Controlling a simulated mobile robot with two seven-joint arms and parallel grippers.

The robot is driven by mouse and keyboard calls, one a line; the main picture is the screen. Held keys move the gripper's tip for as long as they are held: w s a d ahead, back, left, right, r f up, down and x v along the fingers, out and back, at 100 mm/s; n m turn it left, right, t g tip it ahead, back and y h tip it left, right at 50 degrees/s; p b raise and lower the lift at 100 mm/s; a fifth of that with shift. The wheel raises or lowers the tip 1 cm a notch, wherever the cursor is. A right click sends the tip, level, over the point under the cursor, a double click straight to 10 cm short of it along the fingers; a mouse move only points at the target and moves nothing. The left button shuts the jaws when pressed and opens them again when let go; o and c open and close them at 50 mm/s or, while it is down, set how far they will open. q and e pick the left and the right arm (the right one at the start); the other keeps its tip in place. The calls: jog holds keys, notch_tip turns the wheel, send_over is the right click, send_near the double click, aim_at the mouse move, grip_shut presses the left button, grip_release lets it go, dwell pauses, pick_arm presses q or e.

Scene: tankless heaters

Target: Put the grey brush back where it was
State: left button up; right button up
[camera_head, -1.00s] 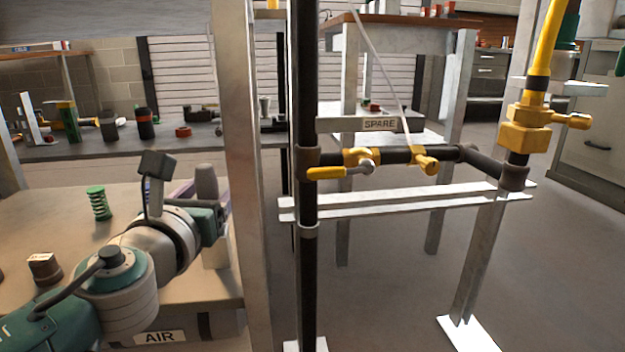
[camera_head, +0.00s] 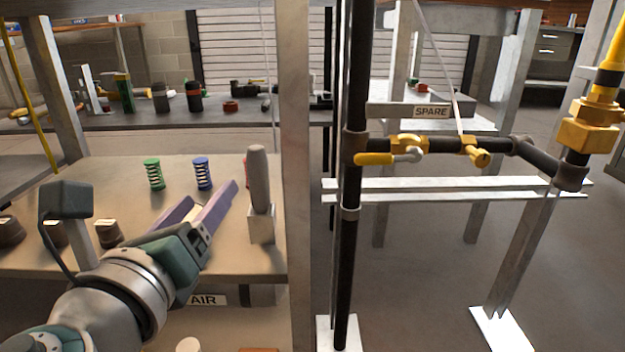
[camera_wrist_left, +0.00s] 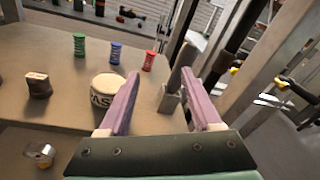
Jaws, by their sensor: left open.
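An upright grey piece with a rounded top (camera_head: 259,178), which I take for the grey brush, stands in or on a pale grey block (camera_head: 261,226) near the shelf's right edge. I cannot tell whether the two are one piece. In the left wrist view the grey piece (camera_wrist_left: 179,72) shows beyond and between my finger lines, nearer the right finger. My left gripper (camera_head: 211,192) is open, its purple fingers apart with nothing between them. Its tips are left of the grey piece; it also shows in the left wrist view (camera_wrist_left: 161,64). My right gripper is not in view.
Green (camera_head: 153,173) and blue (camera_head: 202,173) springs stand behind, with a red one (camera_wrist_left: 149,60) beside them. A pale labelled can (camera_wrist_left: 105,88) is left of my fingers. Brown blocks (camera_head: 107,233) lie left. A metal post (camera_head: 295,180) rises just right of the grey piece.

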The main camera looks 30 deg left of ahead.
pick_arm(q)
jog(key=s+a+f+n+g+y, duration=0.1)
jog(key=s+f+n+g, duration=0.15)
jog(key=n, duration=0.35)
jog(key=s+a+f+n+g, duration=0.1)
jog(key=s+n+g, duration=0.2)
jog(key=n, duration=0.3)
jog(key=s+d+f+n+g+h, duration=0.5)
jog(key=s+d+n+h, duration=0.3)
jog(key=s+d+n, duration=0.3)
jog(key=shift+d+n+g+h, duration=0.3)
jog(key=shift+d+n+g, duration=0.4)
jog(key=shift+d+g, duration=0.25)
jog(key=shift+r, duration=0.15)
